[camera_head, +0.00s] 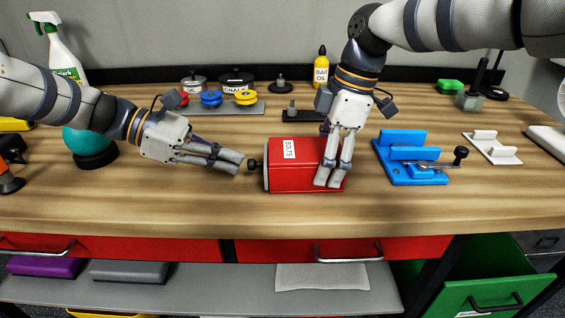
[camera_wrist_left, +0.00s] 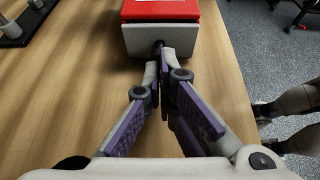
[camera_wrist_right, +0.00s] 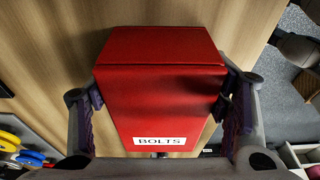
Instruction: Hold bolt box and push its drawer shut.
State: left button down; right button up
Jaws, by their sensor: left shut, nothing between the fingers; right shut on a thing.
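The red bolt box (camera_head: 300,152), with a white BOLTS label, sits on the workbench. Its drawer has a grey front (camera_wrist_left: 188,42) and a dark knob (camera_head: 253,164) facing left. The front is close against the box body; I cannot tell whether a small gap is left. My left gripper (camera_head: 240,160) is shut and empty, fingertips at the knob; contact is unclear. It also shows in the left wrist view (camera_wrist_left: 165,52). My right gripper (camera_head: 332,180) reaches down from above, shut across the box. The right wrist view shows the box (camera_wrist_right: 165,95) between its fingers.
A blue clamp fixture (camera_head: 408,160) stands right of the box. A dark piece (camera_head: 303,115) and a yellow oil bottle (camera_head: 321,68) are behind it. A grey tray with coloured spools (camera_head: 212,98) is at the back left. The bench's front strip is clear.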

pick_arm(q)
jog(key=shift+s+a, duration=0.1)
jog(key=shift+a, duration=2.5)
pick_arm(e)
jog(key=o, duration=1.2)
